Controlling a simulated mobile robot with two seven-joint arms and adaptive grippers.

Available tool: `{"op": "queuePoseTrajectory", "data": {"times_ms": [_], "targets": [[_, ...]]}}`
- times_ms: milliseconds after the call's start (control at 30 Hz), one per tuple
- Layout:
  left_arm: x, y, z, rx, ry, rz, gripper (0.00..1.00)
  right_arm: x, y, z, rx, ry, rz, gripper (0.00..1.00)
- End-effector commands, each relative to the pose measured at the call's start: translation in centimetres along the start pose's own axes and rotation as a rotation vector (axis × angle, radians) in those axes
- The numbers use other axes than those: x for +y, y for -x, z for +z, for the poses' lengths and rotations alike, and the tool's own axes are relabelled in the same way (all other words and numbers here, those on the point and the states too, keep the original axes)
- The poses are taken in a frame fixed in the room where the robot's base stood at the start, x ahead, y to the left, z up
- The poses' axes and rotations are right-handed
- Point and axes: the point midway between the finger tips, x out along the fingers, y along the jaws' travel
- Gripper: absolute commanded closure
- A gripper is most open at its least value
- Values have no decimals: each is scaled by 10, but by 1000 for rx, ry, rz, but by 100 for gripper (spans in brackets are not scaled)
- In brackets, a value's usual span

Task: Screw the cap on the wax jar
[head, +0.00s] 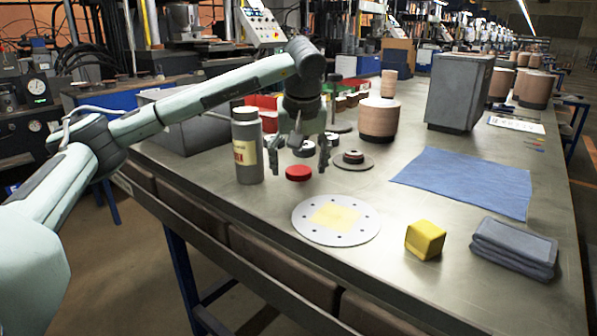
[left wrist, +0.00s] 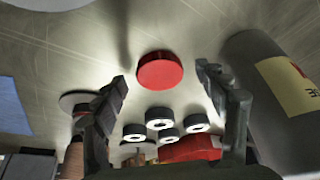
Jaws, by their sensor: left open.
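A tall grey jar (head: 248,166) with a yellow label stands upright on the bench, left of my left gripper; its rim (head: 245,113) looks dark and no red cap is on it. The jar also shows at the right of the left wrist view (left wrist: 272,105). A red round cap (head: 298,173) lies flat on the bench, and shows in the left wrist view (left wrist: 160,70). My left gripper (head: 299,164) is open and points down over the cap, one finger to each side, apparently holding nothing. My right gripper is not in view.
A white perforated disc (head: 310,228) with a yellow centre lies in front. A yellow block (head: 425,240), folded grey cloth (head: 514,248) and blue cloth (head: 465,182) are to the right. A small disc stack (head: 353,161) and dark rings (head: 303,149) lie behind the cap.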

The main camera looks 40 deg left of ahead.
Motion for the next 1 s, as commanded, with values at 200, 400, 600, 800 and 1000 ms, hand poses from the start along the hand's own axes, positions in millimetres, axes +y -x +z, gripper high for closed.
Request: {"op": "queuePoseTrajectory", "data": {"times_ms": [200, 400, 600, 800, 1000], "targets": [[0, 0, 0, 0, 0, 0, 41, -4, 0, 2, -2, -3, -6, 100], [0, 0, 0, 0, 0, 0, 64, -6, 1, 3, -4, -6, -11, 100], [0, 0, 0, 0, 0, 0, 64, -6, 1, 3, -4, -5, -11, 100], [1, 10, -4, 2, 0, 2, 64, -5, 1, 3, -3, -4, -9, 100], [1, 46, -19, 3, 1, 4, 64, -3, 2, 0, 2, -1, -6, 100]]}}
